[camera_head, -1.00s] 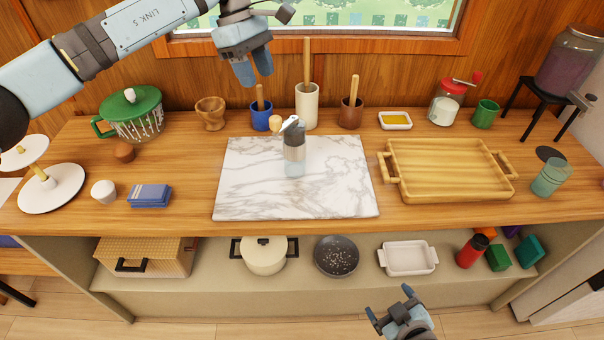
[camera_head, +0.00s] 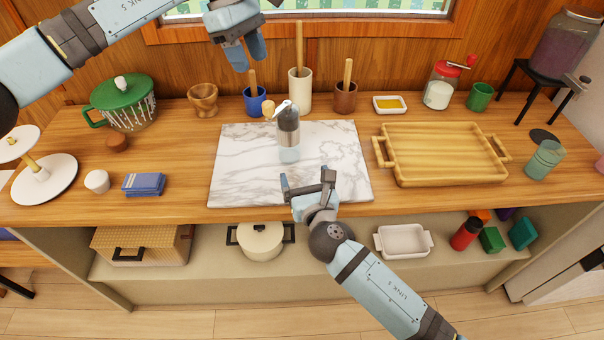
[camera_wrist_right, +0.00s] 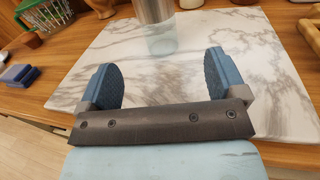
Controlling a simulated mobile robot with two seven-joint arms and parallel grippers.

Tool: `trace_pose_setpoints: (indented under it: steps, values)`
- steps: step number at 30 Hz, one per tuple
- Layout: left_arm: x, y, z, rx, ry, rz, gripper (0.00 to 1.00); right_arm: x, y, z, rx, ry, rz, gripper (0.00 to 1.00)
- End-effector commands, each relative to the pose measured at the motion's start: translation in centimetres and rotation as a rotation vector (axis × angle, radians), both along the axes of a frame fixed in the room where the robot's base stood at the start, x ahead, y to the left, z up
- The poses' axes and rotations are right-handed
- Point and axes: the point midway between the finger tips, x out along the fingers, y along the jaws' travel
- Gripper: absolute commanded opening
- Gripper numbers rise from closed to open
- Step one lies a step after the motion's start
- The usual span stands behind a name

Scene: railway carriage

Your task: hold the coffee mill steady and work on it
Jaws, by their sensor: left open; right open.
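The coffee mill (camera_head: 288,135) stands upright on the marble board (camera_head: 235,175). It has a dark top, a clear lower body and a crank with a pale wooden knob (camera_head: 268,111) pointing left. My right gripper (camera_head: 306,180) is open and empty at the board's front edge, just in front of the mill and apart from it. In the right wrist view, the mill's lower body (camera_wrist_right: 155,25) shows beyond and between the two open fingers (camera_wrist_right: 163,80). My left gripper (camera_head: 247,55) is open and empty, hanging above the back of the counter, behind and left of the mill.
A blue cup (camera_head: 256,104), a cream crock (camera_head: 299,92) and a brown cup (camera_head: 345,100) with upright handles stand behind the board. A wooden tray (camera_head: 440,155) lies to the right. Blue cloths (camera_head: 144,185) lie left. The board around the mill is clear.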

Motion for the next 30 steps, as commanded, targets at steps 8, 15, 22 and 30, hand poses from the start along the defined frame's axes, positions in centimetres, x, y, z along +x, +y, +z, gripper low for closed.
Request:
trace_pose_setpoints:
  steps: [8, 15, 22, 30]
  values:
    - [0.0, 0.0, 0.0, 0.0, 0.0, 0.0, 0.43, 2.7, 1.2, 0.2, -0.02, -0.007, 0.005, 0.9]
    - [0.0, 0.0, 0.0, 0.0, 0.0, 0.0, 0.43, 7.4, 2.2, 0.2, -0.019, -0.008, 0.005, 0.9]
    - [0.0, 0.0, 0.0, 0.0, 0.0, 0.0, 0.43, 11.3, 3.1, 0.1, -0.018, -0.006, 0.005, 0.9]
    - [0.0, 0.0, 0.0, 0.0, 0.0, 0.0, 0.43, 13.4, 3.5, 0.1, -0.018, -0.006, 0.005, 0.9]
